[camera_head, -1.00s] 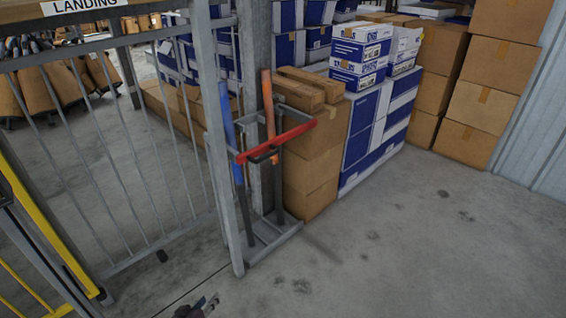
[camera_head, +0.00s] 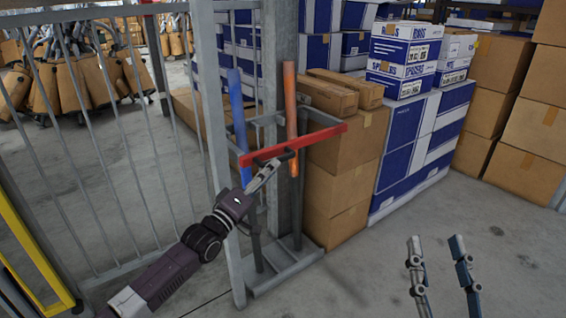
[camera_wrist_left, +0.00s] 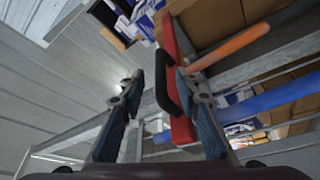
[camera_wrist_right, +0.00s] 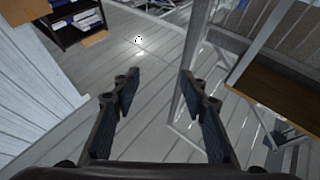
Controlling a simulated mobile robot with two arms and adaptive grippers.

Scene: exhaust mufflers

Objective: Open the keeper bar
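The keeper bar (camera_head: 320,137) is a red bar lying across the front of a grey metal rack, with a black handle (camera_head: 275,154) on it. My left gripper (camera_head: 268,172) is right at the handle. In the left wrist view, the red bar (camera_wrist_left: 182,127) and the black handle (camera_wrist_left: 163,84) show between the spread fingers of my left gripper (camera_wrist_left: 158,82). The handle seems closer to the right finger; I cannot tell whether they touch. My right gripper (camera_head: 435,242) is open and empty above the floor at the lower right; its spread fingers show in its wrist view (camera_wrist_right: 158,78).
A blue tube (camera_head: 237,110) and an orange tube (camera_head: 290,100) stand in the rack (camera_head: 275,278) behind the bar. A barred gate (camera_head: 110,150) is to the left. Cardboard boxes (camera_head: 342,180) and blue-white boxes (camera_head: 408,150) stand behind. Floor at the lower right is clear.

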